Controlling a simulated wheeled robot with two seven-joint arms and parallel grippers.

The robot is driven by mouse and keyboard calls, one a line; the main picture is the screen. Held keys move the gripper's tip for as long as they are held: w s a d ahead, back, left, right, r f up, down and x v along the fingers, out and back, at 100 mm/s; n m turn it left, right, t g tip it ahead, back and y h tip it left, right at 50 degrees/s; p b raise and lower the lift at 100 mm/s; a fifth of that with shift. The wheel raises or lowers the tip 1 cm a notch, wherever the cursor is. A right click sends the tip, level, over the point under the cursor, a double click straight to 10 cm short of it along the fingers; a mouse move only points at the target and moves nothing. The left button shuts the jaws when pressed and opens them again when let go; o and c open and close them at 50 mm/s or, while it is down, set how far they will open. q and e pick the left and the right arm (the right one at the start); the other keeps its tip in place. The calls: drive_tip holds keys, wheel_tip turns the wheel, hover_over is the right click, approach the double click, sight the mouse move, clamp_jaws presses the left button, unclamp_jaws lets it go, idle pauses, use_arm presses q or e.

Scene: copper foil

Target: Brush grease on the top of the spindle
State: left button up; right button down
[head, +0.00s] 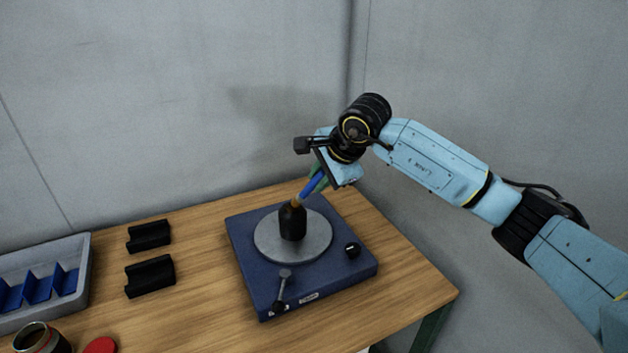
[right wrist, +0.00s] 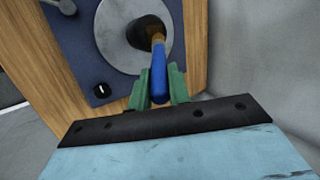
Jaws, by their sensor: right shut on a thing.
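The black spindle (head: 292,224) stands upright in the middle of a round grey plate (head: 265,243) on a blue base unit (head: 335,268). My right gripper (head: 319,180) is above and slightly right of the spindle, shut on the blue handle of a brush (head: 311,187). The brush tilts down to the left, and its tan end meets the spindle's top in the picture; I cannot tell if they touch. In the right wrist view the green fingers (right wrist: 159,88) hold the blue handle (right wrist: 159,72), and the tan end overlaps the dark spindle (right wrist: 147,34). My left gripper is out of view.
An open jar (head: 40,338) and a red lid (head: 101,346) are at the lower left. A grey tray with blue dividers (head: 84,262) is at the left edge. Two black blocks (head: 150,236) (head: 150,276) lie left of the base. A lever (head: 282,285) and knob (head: 352,249) rise from it.

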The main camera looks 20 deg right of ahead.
drive_tip(key=shift+s+a+f+b, duration=0.1)
drive_tip(key=shift+a+f+b, duration=0.1)
drive_tip(key=shift+a+b, duration=0.25)
drive_tip(key=a, duration=0.2)
drive_tip(key=shift+a, duration=0.4)
idle(0.4)
drive_tip(key=shift+r, duration=0.1)
wheel_tip(320, 180, up, 6)
drive_tip(key=p, duration=0.3)
idle(0.4)
drive_tip(key=shift+r, duration=0.1)
